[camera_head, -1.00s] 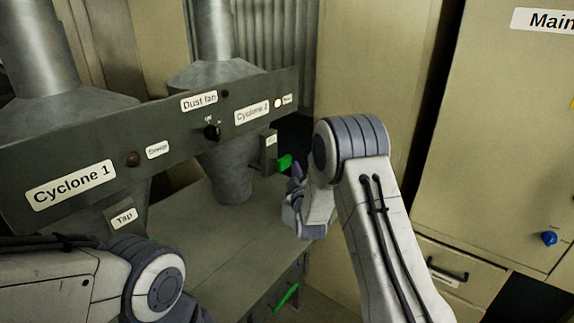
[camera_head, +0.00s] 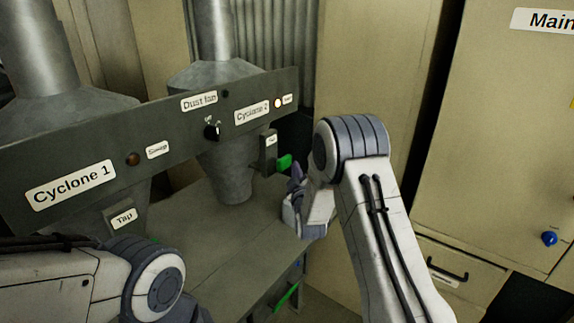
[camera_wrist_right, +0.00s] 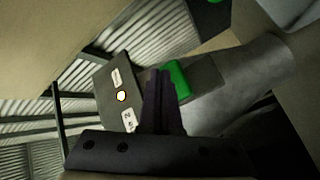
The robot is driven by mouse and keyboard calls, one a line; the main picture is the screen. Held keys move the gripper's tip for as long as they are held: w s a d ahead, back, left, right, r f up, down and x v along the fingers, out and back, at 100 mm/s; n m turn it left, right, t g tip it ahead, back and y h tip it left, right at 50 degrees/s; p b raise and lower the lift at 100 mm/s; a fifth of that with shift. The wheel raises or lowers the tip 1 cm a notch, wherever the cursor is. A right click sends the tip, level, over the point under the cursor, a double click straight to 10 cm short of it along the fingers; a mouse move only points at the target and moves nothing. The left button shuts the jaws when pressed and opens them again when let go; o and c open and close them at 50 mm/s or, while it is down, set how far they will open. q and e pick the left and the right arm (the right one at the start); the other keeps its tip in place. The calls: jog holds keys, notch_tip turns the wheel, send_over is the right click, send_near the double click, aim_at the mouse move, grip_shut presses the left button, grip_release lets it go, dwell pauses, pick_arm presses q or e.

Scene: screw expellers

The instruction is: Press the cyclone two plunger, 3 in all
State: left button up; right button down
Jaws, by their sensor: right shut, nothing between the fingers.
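The green cyclone two plunger (camera_head: 285,162) sticks out of a grey box below the Cyclone 2 label (camera_head: 252,113). It also shows in the right wrist view (camera_wrist_right: 178,79), just beyond my fingertips. My right gripper (camera_head: 296,172) is shut and empty, close beside the plunger on its right. In the wrist view its dark fingers (camera_wrist_right: 159,78) overlap the plunger's left edge; I cannot tell whether they touch it. A lamp (camera_head: 278,103) beside the Cyclone 2 label is lit. My left arm enters at the lower left; its gripper is out of view.
The grey panel also carries a Cyclone 1 label (camera_head: 71,186), an unlit reddish lamp (camera_head: 133,159) and a black dust fan knob (camera_head: 212,132). Another green part (camera_head: 286,297) is below the bench (camera_head: 205,245). A beige cabinet with a blue knob (camera_head: 549,239) stands right.

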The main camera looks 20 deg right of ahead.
aim_at(287, 163)
jog(key=shift+w+a+b, duration=0.3)
jog(key=shift+w+b, duration=0.05)
jog(key=shift+w+a+b, duration=0.3)
jog(key=shift+w+a, duration=0.45)
jog(key=shift+w, duration=0.15)
dwell(1.6)
dwell(0.3)
jog(key=shift+s+d+b, duration=0.55)
jog(key=shift+s+d, duration=0.2)
jog(key=shift+s, duration=0.25)
jog(key=shift+s+d, duration=0.2)
jog(key=shift+s, duration=0.05)
